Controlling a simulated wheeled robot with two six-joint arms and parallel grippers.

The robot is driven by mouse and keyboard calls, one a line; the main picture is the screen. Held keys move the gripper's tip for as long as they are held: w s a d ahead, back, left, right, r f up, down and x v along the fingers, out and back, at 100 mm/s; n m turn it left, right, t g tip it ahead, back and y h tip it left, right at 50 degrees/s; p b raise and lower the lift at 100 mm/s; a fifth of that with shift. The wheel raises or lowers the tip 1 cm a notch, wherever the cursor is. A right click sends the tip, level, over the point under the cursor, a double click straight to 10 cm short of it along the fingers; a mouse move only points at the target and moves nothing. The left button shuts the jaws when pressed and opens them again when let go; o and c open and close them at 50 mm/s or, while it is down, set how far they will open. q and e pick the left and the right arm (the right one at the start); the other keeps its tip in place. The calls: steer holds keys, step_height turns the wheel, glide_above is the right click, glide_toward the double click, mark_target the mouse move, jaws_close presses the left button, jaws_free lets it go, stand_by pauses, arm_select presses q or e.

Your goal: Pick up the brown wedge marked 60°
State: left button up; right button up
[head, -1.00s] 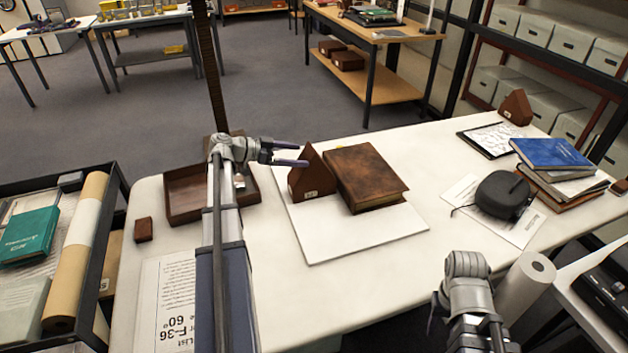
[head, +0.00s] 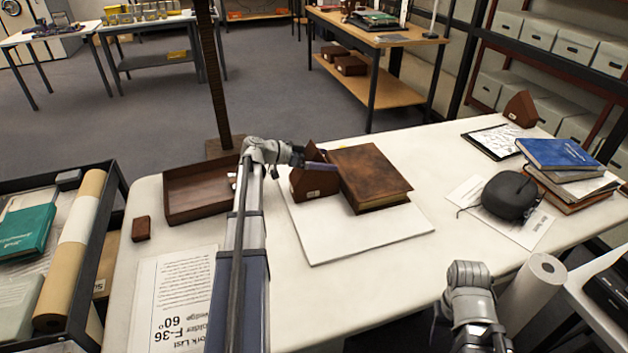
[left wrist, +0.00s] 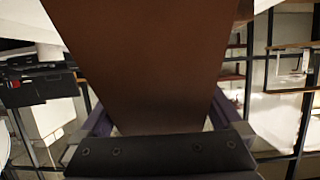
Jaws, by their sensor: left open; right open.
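A brown wedge (head: 316,184) with a small pale label stands on the white board, against the left side of a brown leather book (head: 369,178). The label is too small to read. My left gripper (head: 322,160) is open at the wedge's upper part. In the left wrist view the wedge (left wrist: 150,60) fills the middle, between the two spread fingers (left wrist: 160,118); I cannot tell if they touch it. Another brown wedge (head: 521,108) stands at the table's far right. My right gripper (head: 440,325) is open and low at the front edge, partly hidden by its arm.
A brown tray (head: 180,216) and small brown block (head: 141,228) lie left of the white board (head: 340,245). A printed list (head: 175,290) mentioning a 60° wedge lies in front.

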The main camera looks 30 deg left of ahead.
arm_select(q)
steer(key=c, duration=1.5)
steer(key=shift+r, duration=0.15)
steer(key=shift+c, duration=0.2)
